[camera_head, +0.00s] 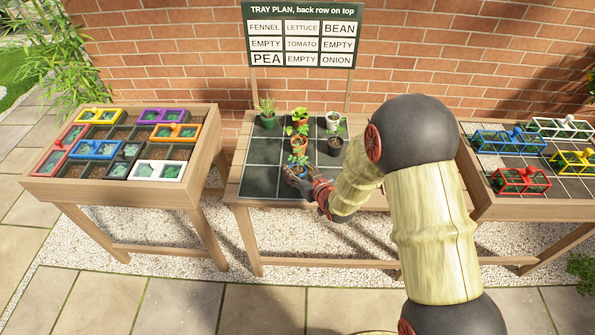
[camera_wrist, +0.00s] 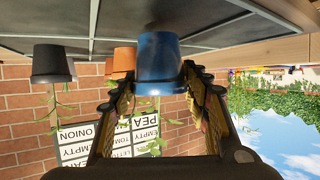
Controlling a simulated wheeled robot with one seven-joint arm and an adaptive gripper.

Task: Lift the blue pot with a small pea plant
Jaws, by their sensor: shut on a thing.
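The blue pot (camera_head: 299,169) with a small green pea plant (camera_head: 298,159) is in the front middle cell of the tray in the head view. It fills the middle of the wrist view (camera_wrist: 160,62), where the picture is upside down. My gripper (camera_head: 302,175) comes from the front right, with its fingers on both sides of the pot, shut on it. In the wrist view my fingers (camera_wrist: 152,88) reach along the pot's sides. The pot looks upright, its base at or very near the tray. I cannot tell if there is a gap.
The left tray column's nearer cells are bare. The plan board (camera_head: 302,46) stands behind.

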